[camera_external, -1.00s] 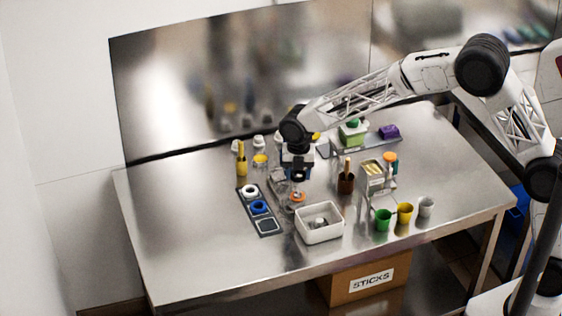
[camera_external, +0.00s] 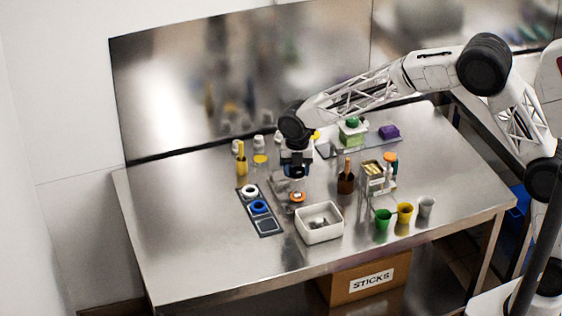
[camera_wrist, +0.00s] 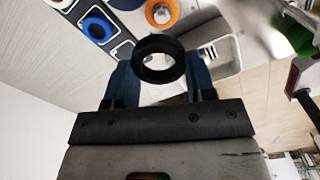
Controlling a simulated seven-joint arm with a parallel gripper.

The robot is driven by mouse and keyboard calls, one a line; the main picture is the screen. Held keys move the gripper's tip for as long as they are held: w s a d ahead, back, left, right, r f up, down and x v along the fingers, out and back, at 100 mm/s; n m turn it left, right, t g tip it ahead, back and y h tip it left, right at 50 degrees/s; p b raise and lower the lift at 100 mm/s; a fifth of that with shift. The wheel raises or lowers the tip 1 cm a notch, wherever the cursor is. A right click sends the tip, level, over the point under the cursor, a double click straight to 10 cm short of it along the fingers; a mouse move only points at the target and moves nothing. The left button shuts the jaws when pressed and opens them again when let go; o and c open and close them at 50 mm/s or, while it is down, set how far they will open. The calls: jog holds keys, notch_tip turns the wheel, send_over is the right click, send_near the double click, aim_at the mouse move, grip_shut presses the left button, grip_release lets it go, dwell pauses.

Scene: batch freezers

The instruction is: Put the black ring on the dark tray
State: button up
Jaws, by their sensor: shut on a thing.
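The black ring (camera_wrist: 158,74) is held between the two blue fingertips of my gripper (camera_wrist: 159,62) in the wrist view, its hole facing the camera. In the outside view my gripper (camera_external: 297,172) hangs above the table, right of the dark tray (camera_external: 268,228); the ring is hard to make out there. The dark tray is a long strip carrying a white ring (camera_external: 250,191) at its far end and a blue ring (camera_external: 259,207) in the middle. Its near square place is empty. The tray also shows at the upper left of the wrist view (camera_wrist: 78,10).
An orange ring (camera_external: 297,197) lies just below my gripper in the picture. A white bin (camera_external: 320,235) with small items stands in front. A brown cup (camera_external: 346,183) and coloured cups stand right. A yellow bottle (camera_external: 242,163) stands behind the tray. The table's left is clear.

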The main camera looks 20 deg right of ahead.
send_over(267, 226)
notch_tip(267, 226, down, 3)
jog(key=shift+s, duration=0.1)
jog(key=shift+f, duration=0.1)
jog(key=shift+f, duration=3.05)
jog(key=shift+f, duration=1.85)
jog(key=shift+f, duration=0.15)
jog(key=o, duration=0.9)
